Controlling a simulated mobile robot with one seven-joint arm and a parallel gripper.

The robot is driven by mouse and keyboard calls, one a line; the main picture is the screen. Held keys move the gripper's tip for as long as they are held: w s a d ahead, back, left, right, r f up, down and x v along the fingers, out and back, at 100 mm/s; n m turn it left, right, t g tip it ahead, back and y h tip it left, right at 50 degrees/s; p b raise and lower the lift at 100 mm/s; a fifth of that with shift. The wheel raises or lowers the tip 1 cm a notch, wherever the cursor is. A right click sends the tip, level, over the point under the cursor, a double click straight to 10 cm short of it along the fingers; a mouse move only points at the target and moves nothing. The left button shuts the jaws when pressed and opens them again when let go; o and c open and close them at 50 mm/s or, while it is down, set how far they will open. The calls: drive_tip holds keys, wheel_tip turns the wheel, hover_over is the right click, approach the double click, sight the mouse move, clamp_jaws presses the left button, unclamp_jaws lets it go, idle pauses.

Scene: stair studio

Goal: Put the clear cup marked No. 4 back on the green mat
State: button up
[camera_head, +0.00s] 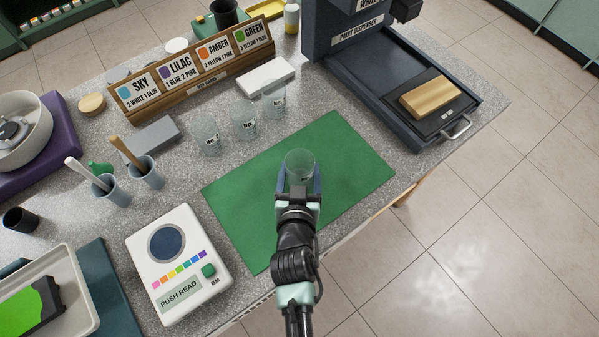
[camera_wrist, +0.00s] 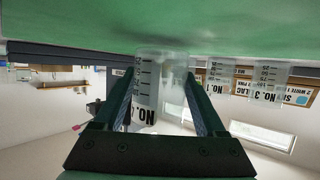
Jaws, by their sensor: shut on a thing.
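A clear cup (camera_head: 299,164) is between the fingers of my gripper (camera_head: 299,188), over the green mat (camera_head: 345,150). In the wrist view, which is upside down, the cup (camera_wrist: 158,88) shows measuring marks and a "NO." label whose number is hidden by a finger. My gripper (camera_wrist: 160,105) is shut on this cup. The cup looks upright, and its base is at or very near the mat (camera_wrist: 100,25). I cannot tell whether it touches.
Several clear cups, including one (camera_head: 244,122), stand in a row behind the mat. A paint dispenser (camera_head: 375,75) is at the right back. A white reader (camera_head: 178,265) stands left of the mat. Mixing cards (camera_head: 195,65) line the back. The mat around the cup is clear.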

drive_tip(key=shift+f, duration=0.35)
drive_tip(key=shift+f, duration=0.15)
drive_tip(key=o, duration=1.3)
drive_tip(key=shift+r, duration=0.2)
drive_tip(key=v, duration=1.2)
drive_tip(key=shift+s+d, duration=0.1)
